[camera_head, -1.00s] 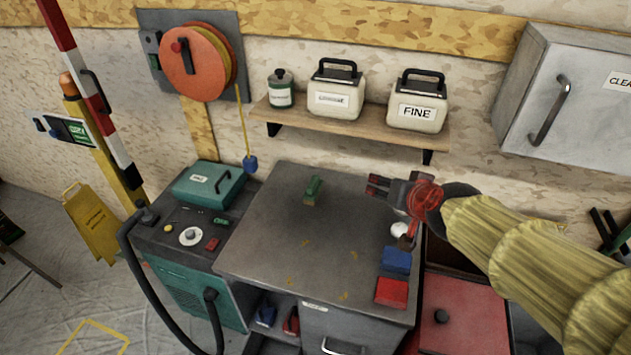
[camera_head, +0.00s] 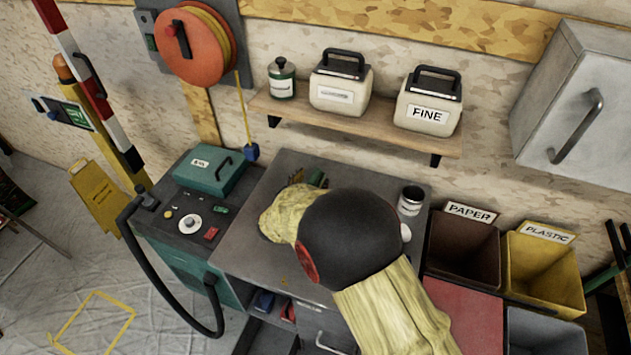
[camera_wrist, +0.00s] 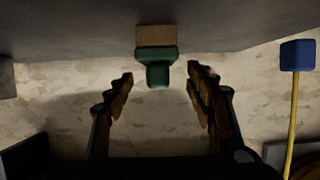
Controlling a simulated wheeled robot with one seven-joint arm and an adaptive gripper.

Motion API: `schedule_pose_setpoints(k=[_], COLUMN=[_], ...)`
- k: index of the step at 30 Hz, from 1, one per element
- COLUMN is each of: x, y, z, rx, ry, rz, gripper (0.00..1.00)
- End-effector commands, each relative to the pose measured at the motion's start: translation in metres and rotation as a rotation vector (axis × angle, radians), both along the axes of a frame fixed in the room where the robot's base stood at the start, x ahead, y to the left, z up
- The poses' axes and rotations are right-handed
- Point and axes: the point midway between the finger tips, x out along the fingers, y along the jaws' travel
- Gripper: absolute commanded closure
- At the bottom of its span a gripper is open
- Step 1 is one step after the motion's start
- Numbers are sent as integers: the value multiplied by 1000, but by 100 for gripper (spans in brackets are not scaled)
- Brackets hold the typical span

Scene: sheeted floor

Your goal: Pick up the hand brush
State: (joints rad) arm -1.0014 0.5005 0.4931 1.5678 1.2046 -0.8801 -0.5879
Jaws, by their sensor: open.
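The hand brush has a green handle and a tan bristle block. In the head view only a bit of the hand brush (camera_head: 317,179) shows at the back of the grey bench top (camera_head: 236,245), behind my sleeved arm. In the wrist view the hand brush (camera_wrist: 157,68) lies ahead, its green handle end toward me, roughly centred between the fingers. My gripper (camera_wrist: 160,80) is open and empty, one finger to each side of the handle line. I cannot tell whether the handle tip is between the fingertips. In the head view my arm hides the gripper.
A grey can (camera_head: 410,202) stands at the bench's back right. A shelf (camera_head: 365,124) with labelled containers hangs above the back. A teal case (camera_head: 209,171) sits on the machine to the left. A blue block on a yellow cord (camera_head: 251,152) hangs near the back left corner.

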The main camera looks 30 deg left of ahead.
Motion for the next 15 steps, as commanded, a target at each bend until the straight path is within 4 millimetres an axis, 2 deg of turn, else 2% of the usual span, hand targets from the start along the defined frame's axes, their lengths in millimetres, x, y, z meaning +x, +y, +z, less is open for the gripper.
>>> schedule_pose_setpoints(k=[8,15], x=[23,55], y=[1,4], z=[-10,-22], rx=[0,0], ry=[0,1], rz=[0,-1], gripper=[45,45])
